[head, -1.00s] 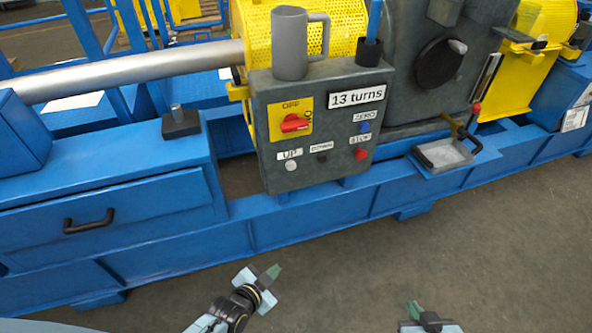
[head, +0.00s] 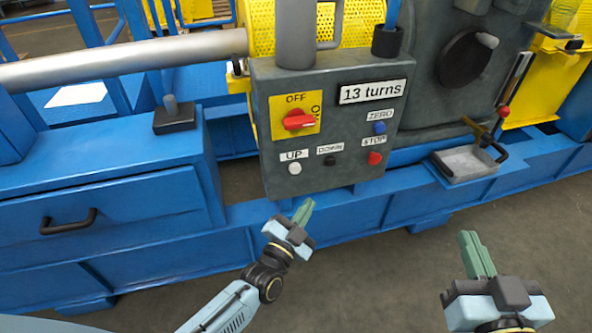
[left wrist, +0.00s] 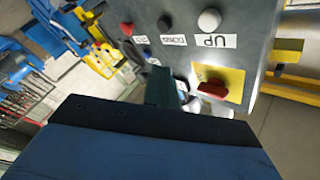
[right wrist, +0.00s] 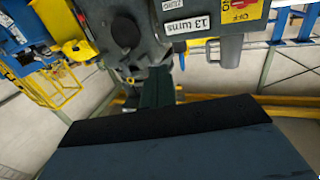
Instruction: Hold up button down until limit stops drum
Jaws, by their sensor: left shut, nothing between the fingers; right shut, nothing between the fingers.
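The grey control box (head: 333,138) faces me. Its white UP button (head: 294,169) sits low on the left and also shows in the left wrist view (left wrist: 209,19). The display (head: 373,91) reads "13 turns". The black DOWN button (head: 330,160), red STOP button (head: 374,158) and blue ZERO button (head: 379,128) lie to the right. A red switch (head: 299,119) sits on a yellow OFF/ON plate. My left gripper (head: 303,211) is shut and empty, below the UP button in the picture and apart from the box. My right gripper (head: 477,253) is shut and empty, at the lower right.
A grey mug (head: 296,35) and a dark cup (head: 387,41) stand on the box. A silver shaft (head: 120,62) runs left, above a black block (head: 174,120). The floor in front is free.

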